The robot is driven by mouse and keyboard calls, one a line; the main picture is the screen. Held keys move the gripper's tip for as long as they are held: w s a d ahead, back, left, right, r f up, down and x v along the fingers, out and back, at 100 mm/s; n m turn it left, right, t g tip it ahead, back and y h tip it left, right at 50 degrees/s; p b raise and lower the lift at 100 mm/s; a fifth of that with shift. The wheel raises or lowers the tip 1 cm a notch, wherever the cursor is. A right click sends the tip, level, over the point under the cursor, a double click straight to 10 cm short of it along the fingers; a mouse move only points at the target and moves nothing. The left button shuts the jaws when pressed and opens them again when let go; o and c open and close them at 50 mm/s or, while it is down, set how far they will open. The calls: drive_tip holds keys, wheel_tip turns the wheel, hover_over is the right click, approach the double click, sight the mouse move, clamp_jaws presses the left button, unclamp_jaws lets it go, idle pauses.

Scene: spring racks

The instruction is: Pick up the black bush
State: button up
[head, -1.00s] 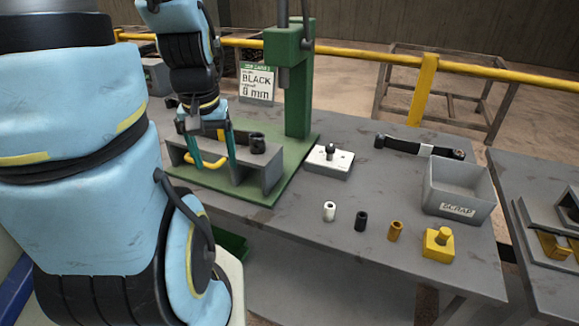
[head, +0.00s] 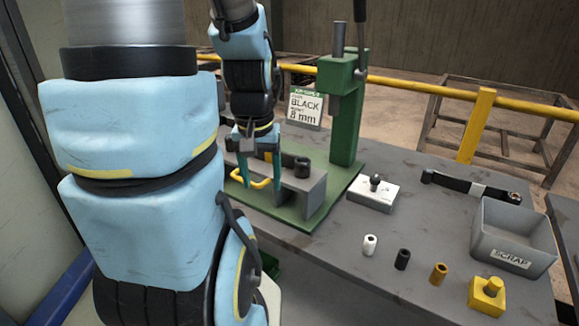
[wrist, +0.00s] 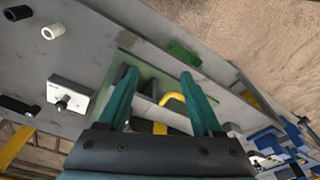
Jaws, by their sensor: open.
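The black bush (head: 402,259) stands upright on the grey bench, between a white bush (head: 370,245) and a brass-coloured bush (head: 438,274). In the wrist view the black bush (wrist: 18,13) lies near the top left corner, beside the white bush (wrist: 52,32). My gripper (head: 260,182) is over the green press base, in front of the grey fixture block, left of and well apart from the black bush. Its teal fingers (wrist: 158,82) are spread with a gap between them. A yellow handle (head: 252,180) shows between or behind the fingers; I cannot tell if they touch it.
A green press (head: 345,110) stands behind the fixture block (head: 312,190). A sign (head: 305,107) reads BLACK, 8 mm. A white block with a pin (head: 373,193), a grey scrap bin (head: 512,240), a yellow block (head: 487,295) and a black strap-like tool (head: 470,187) are on the bench.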

drive_tip(key=n+g+b, duration=0.2)
drive_tip(key=n+b, duration=0.4)
hover_over(404, 256)
wheel_tip(404, 256, down, 7)
drive_tip(key=f, duration=0.3)
drive_tip(key=f+p, duration=0.1)
drive_tip(key=shift+w+d+f, duration=0.25)
drive_tip(key=shift+d+f, duration=0.1)
drive_tip(key=shift+d, duration=0.05)
drive_tip(key=shift+w+a+f+p, duration=0.15)
drive_tip(key=shift+f+p, duration=0.7)
drive_tip(key=shift+f, duration=1.85)
clamp_jaws()
